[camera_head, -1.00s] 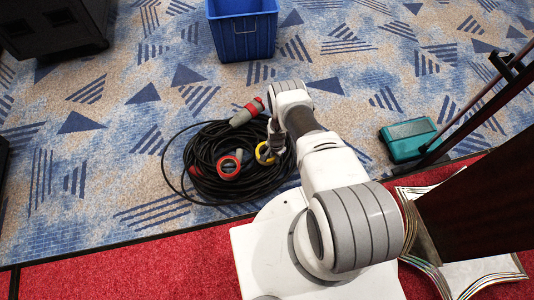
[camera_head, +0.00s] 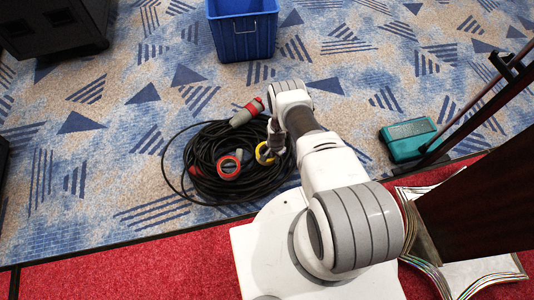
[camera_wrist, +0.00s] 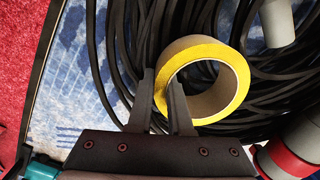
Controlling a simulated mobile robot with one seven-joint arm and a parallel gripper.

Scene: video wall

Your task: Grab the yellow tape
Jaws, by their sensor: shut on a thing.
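The yellow tape (camera_wrist: 234,66) is a roll with a bare cardboard-coloured inside, seen in the wrist view against the coiled black cable. My gripper (camera_wrist: 163,85) is shut on the roll's near left wall, with one finger inside the ring and the other outside it. In the head view the yellow tape (camera_head: 262,153) shows as a small yellow ring at the right of the cable coil, partly hidden by my arm. My gripper (camera_head: 272,150) is there too, and its fingers are hard to make out.
A black cable coil (camera_head: 205,178) with red and grey plugs lies around and under the tape. A blue bin (camera_head: 243,38) stands at the top. A teal case (camera_head: 408,139) lies at the right, near a dark stand.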

